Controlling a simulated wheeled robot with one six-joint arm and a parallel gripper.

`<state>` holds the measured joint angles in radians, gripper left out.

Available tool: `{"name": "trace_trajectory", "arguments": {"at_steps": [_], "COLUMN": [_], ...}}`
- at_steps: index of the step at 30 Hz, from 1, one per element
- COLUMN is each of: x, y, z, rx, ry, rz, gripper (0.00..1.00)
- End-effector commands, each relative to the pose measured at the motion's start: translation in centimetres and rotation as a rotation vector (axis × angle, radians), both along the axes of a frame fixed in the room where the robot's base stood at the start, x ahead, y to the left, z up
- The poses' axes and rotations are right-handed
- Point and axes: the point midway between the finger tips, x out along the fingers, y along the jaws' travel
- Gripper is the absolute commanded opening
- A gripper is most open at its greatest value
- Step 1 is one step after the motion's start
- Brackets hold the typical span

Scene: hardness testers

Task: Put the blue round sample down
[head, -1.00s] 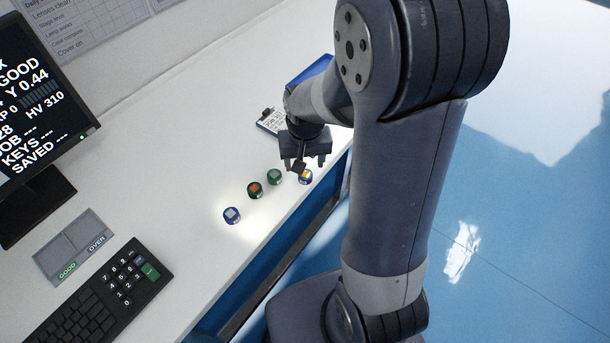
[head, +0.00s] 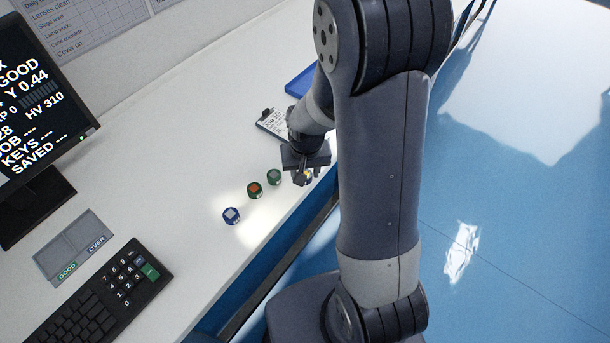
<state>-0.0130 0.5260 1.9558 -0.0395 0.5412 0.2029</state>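A blue round sample with a yellow patch on top (head: 303,179) is at my gripper (head: 305,175), near the front edge of the white bench. The fingers hide much of it. I cannot tell whether they are closed on it or whether it touches the bench. Another blue round sample, with a pale square top (head: 232,215), stands on the bench to the lower left, well apart from my gripper.
A green sample (head: 274,177) and a dark green one with an orange-red top (head: 254,190) stand left of my gripper. A clipboard (head: 272,123) and a blue tray (head: 302,82) lie behind. A grey GOOD/OVER plate (head: 74,247) and keyboard (head: 95,300) are at left; bare bench lies between.

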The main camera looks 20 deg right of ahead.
Motion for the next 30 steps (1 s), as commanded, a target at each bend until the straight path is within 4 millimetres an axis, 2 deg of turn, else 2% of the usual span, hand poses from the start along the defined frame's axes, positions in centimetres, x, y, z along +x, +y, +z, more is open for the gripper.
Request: {"name": "trace_trajectory", "arguments": {"at_steps": [2, 12, 19, 23, 30], "x": [0.0, 0.0, 0.1, 0.1, 0.2], "y": [0.0, 0.0, 0.0, 0.0, 0.0], "z": [0.0, 0.0, 0.4, 1.8, 6.3], "rx": [0.000, 0.000, 0.000, 0.000, 0.000], "ry": [0.000, -0.001, -0.002, -0.005, -0.008], "rz": [0.000, 0.000, 0.000, 0.000, 0.000], "gripper": [0.34, 0.07, 0.07, 0.07, 0.07]}}
